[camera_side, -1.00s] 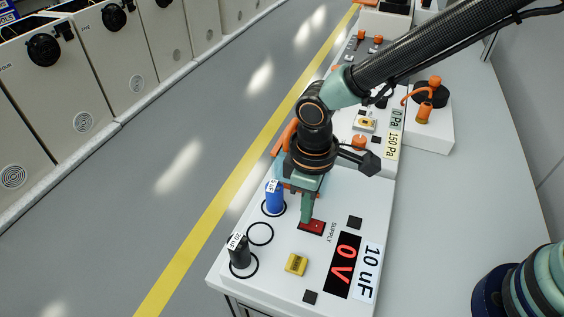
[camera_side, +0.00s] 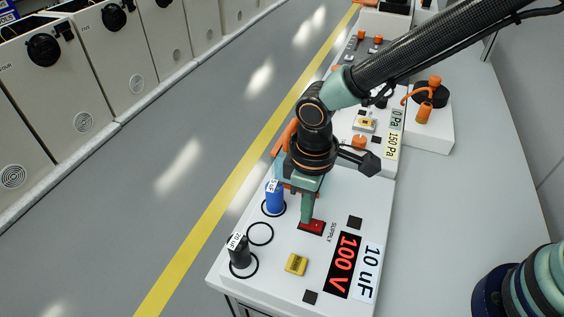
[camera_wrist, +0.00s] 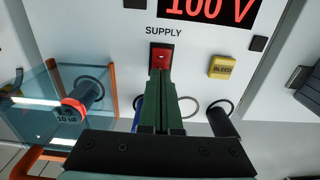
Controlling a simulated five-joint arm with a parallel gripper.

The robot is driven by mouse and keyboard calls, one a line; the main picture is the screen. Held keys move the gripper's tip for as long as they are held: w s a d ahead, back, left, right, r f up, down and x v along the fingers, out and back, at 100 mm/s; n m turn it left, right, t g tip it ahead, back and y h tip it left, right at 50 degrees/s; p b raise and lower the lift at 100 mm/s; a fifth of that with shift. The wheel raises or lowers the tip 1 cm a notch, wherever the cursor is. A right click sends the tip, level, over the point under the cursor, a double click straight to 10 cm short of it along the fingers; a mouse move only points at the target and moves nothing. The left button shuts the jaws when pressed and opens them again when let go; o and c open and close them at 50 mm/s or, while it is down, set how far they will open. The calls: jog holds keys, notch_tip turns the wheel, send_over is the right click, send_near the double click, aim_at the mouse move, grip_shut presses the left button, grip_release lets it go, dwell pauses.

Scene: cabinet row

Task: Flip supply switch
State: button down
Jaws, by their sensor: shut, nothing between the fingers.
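The red supply switch (camera_side: 313,227) sits on the white panel beside the SUPPLY label. It also shows in the wrist view (camera_wrist: 162,57), just beyond my fingertips. My gripper (camera_side: 306,219) is shut and empty, with its green fingers pointing down at the switch's left side. In the wrist view my gripper (camera_wrist: 163,75) reaches the switch's lower edge; I cannot tell whether it touches.
A blue cylinder (camera_side: 274,196) stands left of my gripper, and a black cylinder (camera_side: 239,252) stands at the panel's front left corner. A yellow button (camera_side: 296,264) lies in front of the switch. An empty black ring (camera_side: 260,234) lies between the cylinders.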

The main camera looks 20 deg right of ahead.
notch_tip(320, 180, up, 6)
dwell(0.7)
jog(key=w+d+r+m+t+y, duration=0.15)
jog(key=d+r+m, duration=0.25)
jog(key=d+r, duration=0.6)
jog(key=s+d+r+m+t, duration=0.1)
jog(key=s+d+m+t, duration=0.1)
jog(key=d, duration=0.6)
jog(key=s+d+r+m+t+h, duration=0.1)
jog(key=s+d+m+t, duration=0.1)
jog(key=d, duration=0.7)
jog(key=shift+r+m, duration=0.15)
jog(key=shift+m, duration=0.35)
